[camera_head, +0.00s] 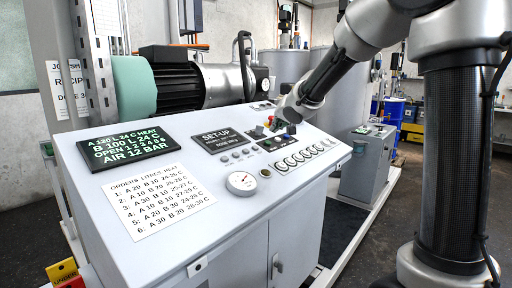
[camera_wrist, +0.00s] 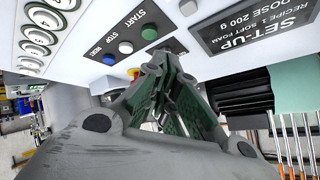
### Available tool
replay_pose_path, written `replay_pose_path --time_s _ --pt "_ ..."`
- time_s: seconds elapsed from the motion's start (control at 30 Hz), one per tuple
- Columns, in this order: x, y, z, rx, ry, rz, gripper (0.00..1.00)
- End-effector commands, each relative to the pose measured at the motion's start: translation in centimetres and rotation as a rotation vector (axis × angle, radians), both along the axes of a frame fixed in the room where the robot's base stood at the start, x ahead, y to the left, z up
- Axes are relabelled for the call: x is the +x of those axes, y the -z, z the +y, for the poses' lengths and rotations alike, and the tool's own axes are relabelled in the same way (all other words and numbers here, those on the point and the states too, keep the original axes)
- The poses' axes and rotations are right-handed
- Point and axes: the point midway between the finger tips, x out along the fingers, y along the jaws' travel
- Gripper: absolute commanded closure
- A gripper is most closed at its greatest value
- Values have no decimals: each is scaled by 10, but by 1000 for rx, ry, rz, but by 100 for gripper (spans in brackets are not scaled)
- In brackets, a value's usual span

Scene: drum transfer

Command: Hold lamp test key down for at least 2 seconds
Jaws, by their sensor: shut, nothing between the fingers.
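The sloped white control panel (camera_head: 215,200) carries several small keys and round dials; I cannot read which one is the lamp test key. The tips hide part of the panel beneath. In the head view my gripper (camera_head: 288,122) is at the panel's far edge, small and partly blended with the controls.
A red knob on yellow (camera_wrist: 133,72) sits close to the fingers. Several round keys (camera_wrist: 38,36) line the panel at left. The SET-UP display (camera_wrist: 265,25) is at right. A green-lettered display (camera_head: 127,146) and an orders sheet (camera_head: 157,198) lie on the panel's left.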

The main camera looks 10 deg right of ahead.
Motion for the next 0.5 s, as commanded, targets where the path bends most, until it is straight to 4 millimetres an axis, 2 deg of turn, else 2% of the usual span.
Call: replay_pose_path --time_s 0.03,0.1,0.2,0.5 --pt "5 -12 9 64 0 -30 100" --pt "9 -24 21 163 7 -54 100" --pt "11 -31 29 263 25 -61 100" --pt "11 -32 30 320 54 -52 100"
